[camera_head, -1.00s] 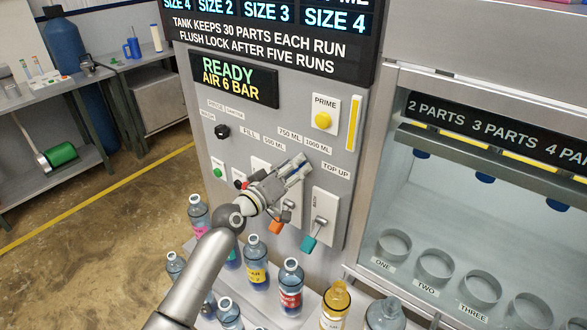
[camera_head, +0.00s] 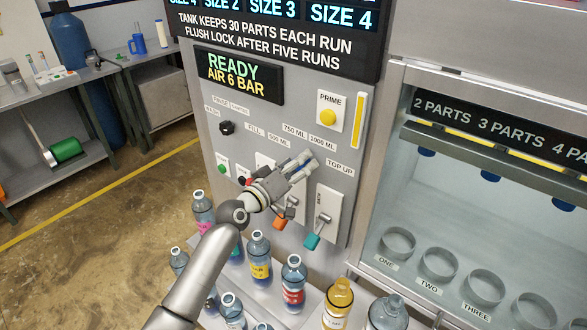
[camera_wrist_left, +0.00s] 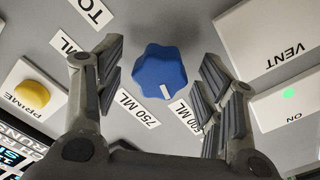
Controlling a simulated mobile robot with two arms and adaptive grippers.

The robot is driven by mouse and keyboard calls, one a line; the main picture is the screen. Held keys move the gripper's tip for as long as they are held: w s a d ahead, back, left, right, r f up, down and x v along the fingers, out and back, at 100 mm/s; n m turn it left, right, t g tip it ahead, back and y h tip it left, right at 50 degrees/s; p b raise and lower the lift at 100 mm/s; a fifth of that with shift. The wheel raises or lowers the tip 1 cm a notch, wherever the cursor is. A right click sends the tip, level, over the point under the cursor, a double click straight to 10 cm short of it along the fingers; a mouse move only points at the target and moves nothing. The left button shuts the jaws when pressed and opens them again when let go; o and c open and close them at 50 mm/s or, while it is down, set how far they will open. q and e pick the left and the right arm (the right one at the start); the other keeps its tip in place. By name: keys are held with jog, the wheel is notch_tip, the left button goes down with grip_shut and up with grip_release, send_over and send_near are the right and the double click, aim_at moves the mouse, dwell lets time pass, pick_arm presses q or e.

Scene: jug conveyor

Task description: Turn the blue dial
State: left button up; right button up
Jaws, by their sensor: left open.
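The blue dial (camera_wrist_left: 160,72) is a lobed knob with a white pointer mark, seen in the left wrist view on the grey panel. Labels 750 ML (camera_wrist_left: 138,108) and 500 ML lie around it. My left gripper (camera_wrist_left: 158,75) is open, one finger on either side of the dial, with gaps visible between pads and knob. In the head view my left gripper (camera_head: 308,168) is at the panel below the 750 ML and 1000 ML labels and hides the dial. My right gripper is in neither view.
A yellow PRIME button (camera_head: 327,118), a black knob (camera_head: 227,128), an orange-handled lever (camera_head: 281,223) and a teal-handled lever (camera_head: 312,241) are on the panel. Several bottles (camera_head: 293,283) stand below. Glass-fronted bay with rings (camera_head: 438,264) is at right.

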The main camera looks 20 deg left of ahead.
pick_arm(q)
jog(key=v, duration=1.2)
